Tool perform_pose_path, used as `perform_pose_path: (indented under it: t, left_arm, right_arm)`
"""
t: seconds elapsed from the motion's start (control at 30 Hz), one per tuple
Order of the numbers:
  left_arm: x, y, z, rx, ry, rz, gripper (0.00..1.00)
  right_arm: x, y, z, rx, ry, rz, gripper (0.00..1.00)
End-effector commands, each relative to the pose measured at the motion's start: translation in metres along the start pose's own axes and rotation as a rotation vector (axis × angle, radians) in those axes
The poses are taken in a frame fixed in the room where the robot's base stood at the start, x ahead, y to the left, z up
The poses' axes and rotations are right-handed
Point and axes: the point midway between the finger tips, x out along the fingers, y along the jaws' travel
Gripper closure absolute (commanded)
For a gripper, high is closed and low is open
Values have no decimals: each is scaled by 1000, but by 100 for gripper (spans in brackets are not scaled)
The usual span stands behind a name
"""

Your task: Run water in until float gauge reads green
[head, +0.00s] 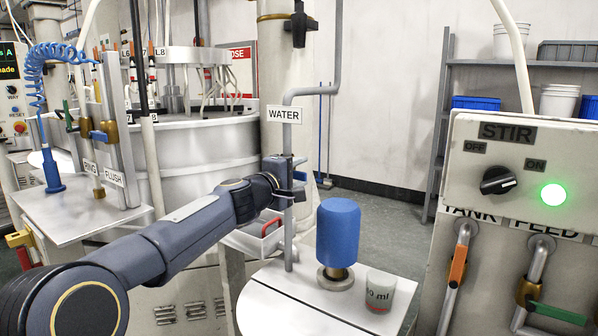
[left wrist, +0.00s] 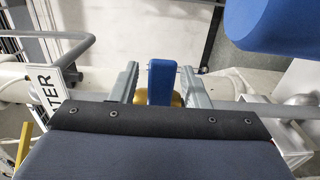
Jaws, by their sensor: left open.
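The grey water pipe (head: 289,205) carries a WATER label (head: 284,114) and runs down to a white tank top. My left gripper (head: 298,178) is beside this pipe, and the arm hides the pipe's valve in the head view. In the left wrist view my left gripper (left wrist: 158,72) is open, with its two fingers on either side of a blue lever (left wrist: 161,82). A brass valve body (left wrist: 176,99) shows behind the lever. I cannot tell whether the fingers touch the lever. I cannot make out the float gauge. My right gripper is not in view.
A blue cylinder (head: 338,232) and a 50 ml cup (head: 380,291) with red at its bottom stand on the white top (head: 310,302). At the right is a STIR panel (head: 520,160) with a lit green lamp (head: 553,195), above orange and green valve handles.

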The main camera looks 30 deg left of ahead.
Motion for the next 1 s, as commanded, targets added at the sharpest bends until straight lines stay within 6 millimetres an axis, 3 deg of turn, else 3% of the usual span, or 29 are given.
perform_pose_path:
  t: [0.27, 0.6, 1.0]
  left_arm:
    - [2, 0, 0, 0, 0, 0, 58]
    - [2, 0, 0, 1, 0, 0, 100]
    - [2, 2, 0, -27, 0, -1, 100]
  right_arm:
    - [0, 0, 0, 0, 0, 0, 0]
    - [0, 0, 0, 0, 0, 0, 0]
    - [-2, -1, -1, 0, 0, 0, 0]
